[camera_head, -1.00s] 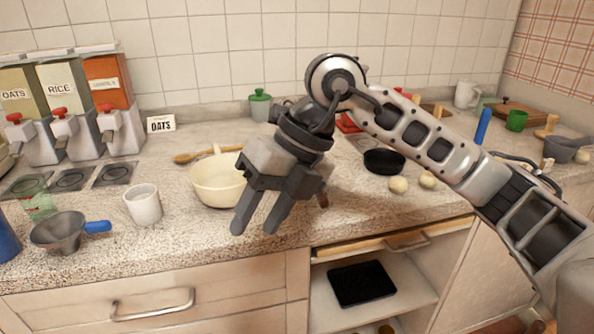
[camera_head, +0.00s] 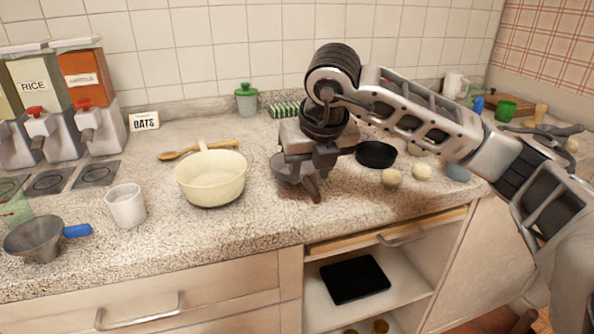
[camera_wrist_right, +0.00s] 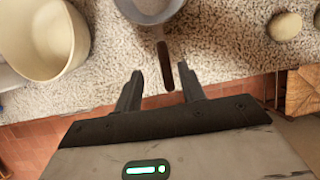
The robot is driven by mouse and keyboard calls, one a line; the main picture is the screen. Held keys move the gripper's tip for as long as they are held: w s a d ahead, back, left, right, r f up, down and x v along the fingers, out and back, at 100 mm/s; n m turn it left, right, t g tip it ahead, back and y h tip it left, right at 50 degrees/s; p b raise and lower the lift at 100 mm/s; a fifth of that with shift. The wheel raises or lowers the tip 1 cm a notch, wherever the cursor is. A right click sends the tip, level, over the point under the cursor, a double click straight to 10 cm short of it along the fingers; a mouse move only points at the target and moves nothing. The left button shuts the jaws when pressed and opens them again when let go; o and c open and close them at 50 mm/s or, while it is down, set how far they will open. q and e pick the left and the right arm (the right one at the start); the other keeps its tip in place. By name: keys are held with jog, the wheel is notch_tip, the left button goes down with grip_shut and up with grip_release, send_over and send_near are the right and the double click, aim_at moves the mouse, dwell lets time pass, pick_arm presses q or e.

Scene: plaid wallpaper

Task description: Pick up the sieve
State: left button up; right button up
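A grey round pan-like thing with a dark brown handle, which I take for the sieve (camera_head: 283,166), lies on the counter right of the cream bowl. My right gripper is above it and hides part of it in the head view. In the right wrist view the sieve (camera_wrist_right: 152,8) is at the top edge, mostly cut off. Its handle (camera_wrist_right: 164,66) points toward me, between the open fingers of my right gripper (camera_wrist_right: 160,74). I see no grip on it, and cannot tell the height gap. My left gripper is out of view.
A cream bowl (camera_head: 212,182) stands just left of the sieve, with a white cup (camera_head: 126,207) and a blue-handled grey funnel-like vessel (camera_head: 38,240) further left. A black pan (camera_head: 376,155) and pale balls (camera_head: 391,177) lie to the right. An open shelf (camera_head: 395,287) is below.

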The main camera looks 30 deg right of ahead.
aim_at(309, 181)
jog(key=x, duration=0.2)
jog(key=d+x, duration=0.1)
jog(key=x, duration=0.1)
jog(key=shift+w, duration=0.15)
jog(key=shift+w+f, duration=0.25)
jog(key=shift+f, duration=0.25)
grip_shut()
